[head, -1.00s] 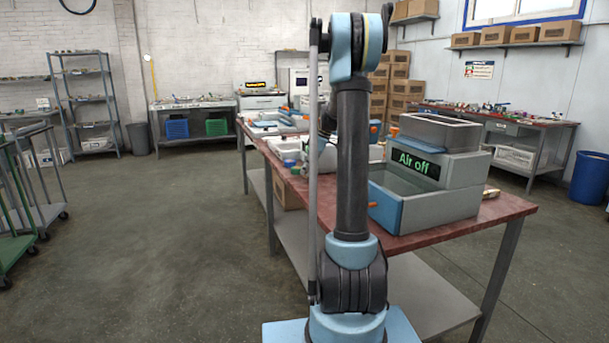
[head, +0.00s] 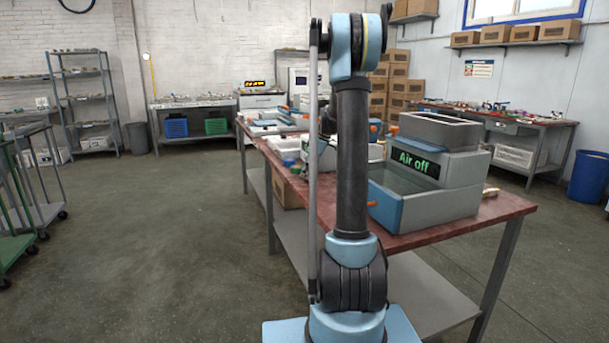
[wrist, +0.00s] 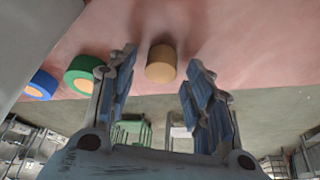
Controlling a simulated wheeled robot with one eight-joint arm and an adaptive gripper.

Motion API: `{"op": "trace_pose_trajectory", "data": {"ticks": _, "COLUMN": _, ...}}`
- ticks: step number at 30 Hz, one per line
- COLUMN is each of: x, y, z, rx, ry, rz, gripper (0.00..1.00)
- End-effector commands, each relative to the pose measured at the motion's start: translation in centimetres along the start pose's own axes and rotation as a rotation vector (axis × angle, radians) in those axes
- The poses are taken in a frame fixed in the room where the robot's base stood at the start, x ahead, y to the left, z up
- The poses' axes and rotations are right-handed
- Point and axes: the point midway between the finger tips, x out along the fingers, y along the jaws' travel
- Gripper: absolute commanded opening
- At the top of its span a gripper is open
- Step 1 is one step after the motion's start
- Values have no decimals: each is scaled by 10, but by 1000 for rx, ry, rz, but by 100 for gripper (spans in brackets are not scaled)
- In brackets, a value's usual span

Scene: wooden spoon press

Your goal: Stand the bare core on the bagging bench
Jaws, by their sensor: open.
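A plain tan core (wrist: 160,63) stands on the red tabletop (wrist: 225,35) in the wrist view. My gripper (wrist: 158,68) is open, with one finger to the left of the core and one to the right. The core appears between and beyond the fingertips, with space on both sides; I cannot tell how deep it sits between them. In the head view my arm hides most of the gripper and the core does not show clearly. No bench in view is clearly marked as the bagging bench.
A green roll (wrist: 84,76) and a blue roll (wrist: 42,85), both with orange centres, are left of the core, the green one close to the left finger. A grey-blue machine reading "Air off" (head: 418,164) stands on the red-topped bench (head: 461,227).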

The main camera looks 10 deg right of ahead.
Motion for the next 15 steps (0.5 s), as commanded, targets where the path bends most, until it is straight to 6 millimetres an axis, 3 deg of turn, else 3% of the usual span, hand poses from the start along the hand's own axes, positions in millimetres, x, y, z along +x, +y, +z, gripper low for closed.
{"op": "trace_pose_trajectory", "data": {"ticks": 15, "x": -88, "y": 0, "z": 0, "rx": 1, "ry": 0, "rz": 0, "gripper": 47}}
